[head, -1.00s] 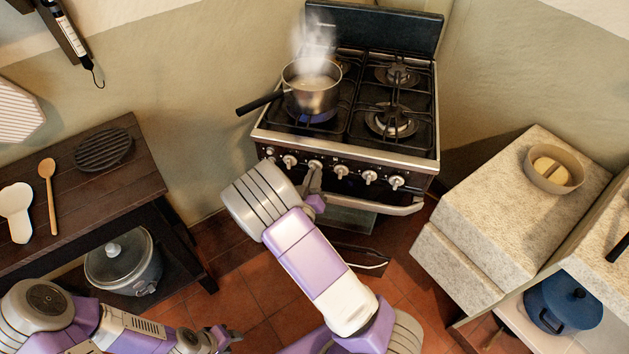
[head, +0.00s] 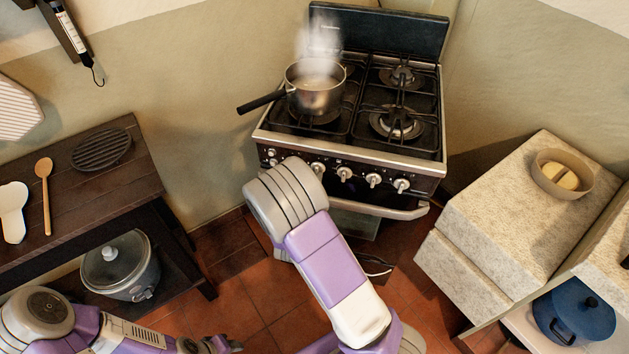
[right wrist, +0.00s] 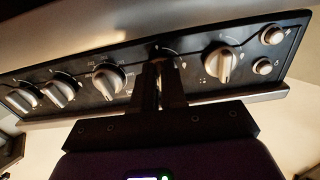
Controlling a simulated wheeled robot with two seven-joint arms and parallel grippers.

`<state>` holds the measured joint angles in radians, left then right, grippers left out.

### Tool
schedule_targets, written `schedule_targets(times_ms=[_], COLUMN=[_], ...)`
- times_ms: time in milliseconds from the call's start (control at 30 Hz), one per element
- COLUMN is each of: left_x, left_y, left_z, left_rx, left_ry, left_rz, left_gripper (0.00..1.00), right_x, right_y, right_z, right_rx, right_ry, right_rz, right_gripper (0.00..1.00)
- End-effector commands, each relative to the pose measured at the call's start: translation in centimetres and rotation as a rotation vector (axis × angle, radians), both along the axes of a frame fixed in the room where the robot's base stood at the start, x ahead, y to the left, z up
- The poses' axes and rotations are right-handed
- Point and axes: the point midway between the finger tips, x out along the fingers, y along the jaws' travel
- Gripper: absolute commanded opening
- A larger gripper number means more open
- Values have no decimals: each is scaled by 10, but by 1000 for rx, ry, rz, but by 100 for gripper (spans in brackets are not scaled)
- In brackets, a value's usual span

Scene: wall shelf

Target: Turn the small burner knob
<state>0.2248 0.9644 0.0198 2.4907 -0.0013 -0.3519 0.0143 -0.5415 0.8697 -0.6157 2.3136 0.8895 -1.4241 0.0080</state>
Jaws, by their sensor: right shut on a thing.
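The stove's front panel (right wrist: 135,90) carries a row of pale knobs and two small buttons. My right gripper (right wrist: 158,70) is shut on a burner knob, the one beside the knob nearest the buttons. The dark fingers hide most of the held knob in the right wrist view. In the head view my right wrist hides the gripper and part of the panel's left end. My left gripper (head: 224,345) hangs low at the bottom of the head view, away from the stove; its jaws are too small to read.
A dark table (head: 150,170) stands left, with a rice cooker (head: 122,262) beneath. A stone counter (head: 500,225) stands right. The oven handle (head: 390,209) juts below the knobs.

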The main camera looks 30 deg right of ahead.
Motion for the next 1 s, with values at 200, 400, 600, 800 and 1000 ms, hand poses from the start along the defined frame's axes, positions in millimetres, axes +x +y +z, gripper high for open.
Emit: schedule_targets(times_ms=[200,400,600,800,1000], left_x=[0,0,0,0,0], left_y=[0,0,0,0,0], left_z=[0,0,0,2,10], left_rx=[0,0,0,0,0], left_ry=[0,0,0,0,0], left_rz=[0,0,0,0,0], left_gripper=[43,43,43,43,43], right_x=[0,0,0,-5,-28], right_y=[0,0,0,7,30], right_z=[1,1,0,0,1], right_rx=[1,1,0,1,0], right_ry=[-3,-2,-1,2,3], right_rz=[1,1,0,3,4], right_gripper=[0,36,37,37,37])
